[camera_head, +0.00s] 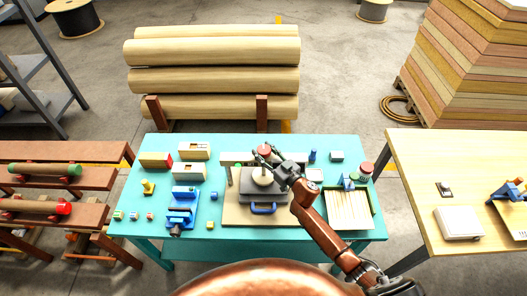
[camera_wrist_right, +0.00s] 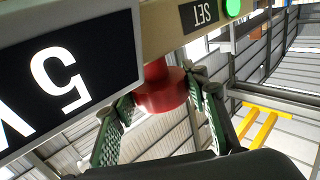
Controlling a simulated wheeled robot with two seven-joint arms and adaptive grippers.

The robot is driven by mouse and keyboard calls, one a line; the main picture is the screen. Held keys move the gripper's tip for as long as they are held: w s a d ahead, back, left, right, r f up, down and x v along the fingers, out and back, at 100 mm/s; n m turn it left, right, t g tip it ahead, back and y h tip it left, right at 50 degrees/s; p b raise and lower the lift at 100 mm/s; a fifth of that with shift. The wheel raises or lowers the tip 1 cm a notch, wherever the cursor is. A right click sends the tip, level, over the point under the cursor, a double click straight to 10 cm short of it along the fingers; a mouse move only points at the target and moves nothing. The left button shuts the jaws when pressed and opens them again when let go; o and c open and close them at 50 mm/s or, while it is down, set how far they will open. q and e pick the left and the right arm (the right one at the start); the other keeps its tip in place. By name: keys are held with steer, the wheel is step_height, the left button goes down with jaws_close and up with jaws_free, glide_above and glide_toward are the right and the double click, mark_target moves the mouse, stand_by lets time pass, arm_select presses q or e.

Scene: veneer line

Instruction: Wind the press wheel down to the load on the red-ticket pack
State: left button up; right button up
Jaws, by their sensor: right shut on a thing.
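The press (camera_head: 238,190) stands on a wooden board at the middle of the teal table, with a grey plate, a pale round part and a blue handle (camera_head: 263,209). My right gripper (camera_head: 266,158) reaches over it from the right. In the right wrist view it is shut on a red round knob (camera_wrist_right: 161,92), with a green-padded finger on each side. The knob hangs under a beam with a "SET" label (camera_wrist_right: 199,13) and a lit green lamp (camera_wrist_right: 233,8). A black display (camera_wrist_right: 65,75) shows an upside-down 5. I cannot make out a red ticket. My left gripper is out of view.
Small wooden boxes, one red-ended (camera_head: 156,160), and a blue fixture (camera_head: 181,207) stand left of the press. A tray of pale strips (camera_head: 348,228) lies to the right. A wooden table (camera_head: 430,165) stands at right.

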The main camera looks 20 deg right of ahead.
steer(key=shift+m+t+h, duration=0.3)
steer(key=shift+m+h, duration=0.3)
steer(key=shift+h, duration=0.2)
steer(key=shift+m+h, duration=0.4)
steer(key=shift+h, duration=0.3)
steer(key=o, duration=1.2)
steer(key=shift+s, duration=0.1)
steer(key=v, duration=1.1)
steer(key=shift+s+f, duration=0.2)
steer(key=shift+s, duration=0.25)
